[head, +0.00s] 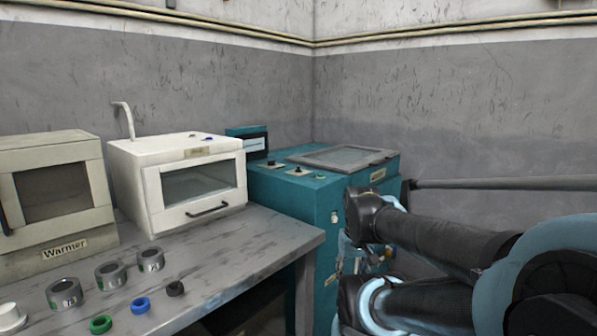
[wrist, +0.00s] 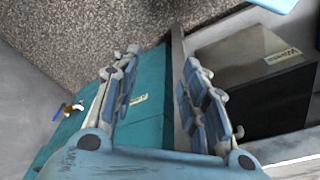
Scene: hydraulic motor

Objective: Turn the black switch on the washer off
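The washer appears to be the teal machine (head: 290,215) in the corner, with a grey lid and a small label too small to read. Two small dark knobs or switches stand on its top left part, one farther back (head: 270,163) and one nearer (head: 298,170); I cannot tell their positions. My gripper (head: 350,262) is low in front of the washer's front side, mostly hidden behind my arm. In the wrist view my gripper (wrist: 160,60) has its two fingers wide apart with nothing between them. The washer's teal side (wrist: 148,80) lies beyond the fingers; the switches are not visible there.
A grey table (head: 215,265) stands left of the washer, bearing a warmer (head: 60,185), a white oven-like box (head: 195,205), metal rings (head: 110,275) and coloured rings (head: 140,305). A dark labelled box (wrist: 260,95) shows right of my fingers. Walls close the corner behind.

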